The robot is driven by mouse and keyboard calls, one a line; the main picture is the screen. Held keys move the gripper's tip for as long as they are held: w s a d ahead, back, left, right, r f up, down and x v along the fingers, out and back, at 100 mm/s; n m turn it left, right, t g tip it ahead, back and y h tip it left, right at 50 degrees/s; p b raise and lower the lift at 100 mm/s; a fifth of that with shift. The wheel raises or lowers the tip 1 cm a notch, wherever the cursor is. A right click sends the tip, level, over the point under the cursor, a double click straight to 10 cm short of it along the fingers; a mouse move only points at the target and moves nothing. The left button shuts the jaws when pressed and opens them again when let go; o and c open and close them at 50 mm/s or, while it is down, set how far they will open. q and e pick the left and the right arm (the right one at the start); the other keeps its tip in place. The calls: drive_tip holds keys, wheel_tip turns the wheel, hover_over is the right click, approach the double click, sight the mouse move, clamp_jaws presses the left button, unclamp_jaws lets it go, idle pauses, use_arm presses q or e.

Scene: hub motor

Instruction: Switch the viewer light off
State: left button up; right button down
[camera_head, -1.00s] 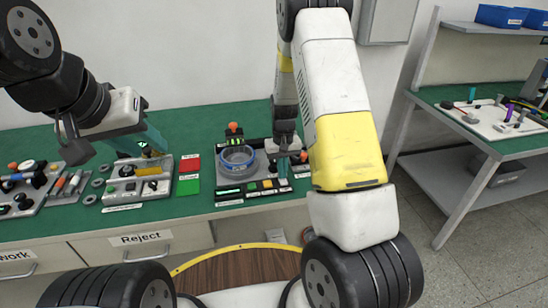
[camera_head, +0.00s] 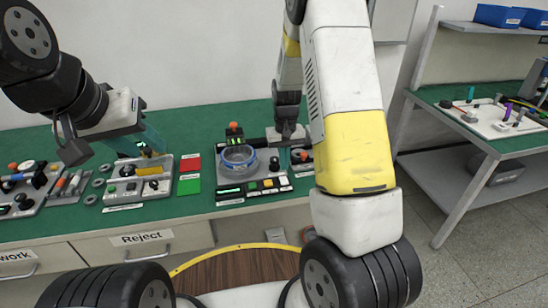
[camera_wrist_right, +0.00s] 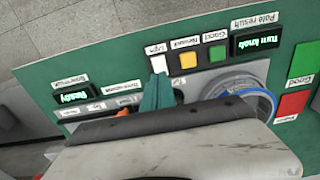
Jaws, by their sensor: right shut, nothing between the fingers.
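The viewer station (camera_head: 262,190) sits on the green bench mat, with a ring-shaped viewer (camera_head: 238,157) in blue and grey. Its front row has a green, a yellow and a white button. The white button (camera_wrist_right: 158,63), labelled Light, looks bright white in the right wrist view; it also shows in the head view (camera_head: 283,181). My right gripper (camera_wrist_right: 155,93) is shut and empty, its teal fingertips just beside the white button; I cannot tell whether they touch. It also shows in the head view (camera_head: 284,160). My left gripper (camera_head: 152,143) hangs over the left fixture, its jaw gap unclear.
A display (camera_wrist_right: 257,41) reads Turn knob; another (camera_wrist_right: 75,97) reads Ready. Red (camera_head: 193,163) and green (camera_head: 189,185) pads lie left of the station. An orange-topped post (camera_head: 234,130) stands behind the viewer. A fixture with a yellow part (camera_head: 152,171) is further left.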

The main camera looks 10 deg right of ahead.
sight(284, 179)
wheel_tip(284, 179, up, 10)
drive_tip(key=shift+f, duration=0.15)
idle(0.3)
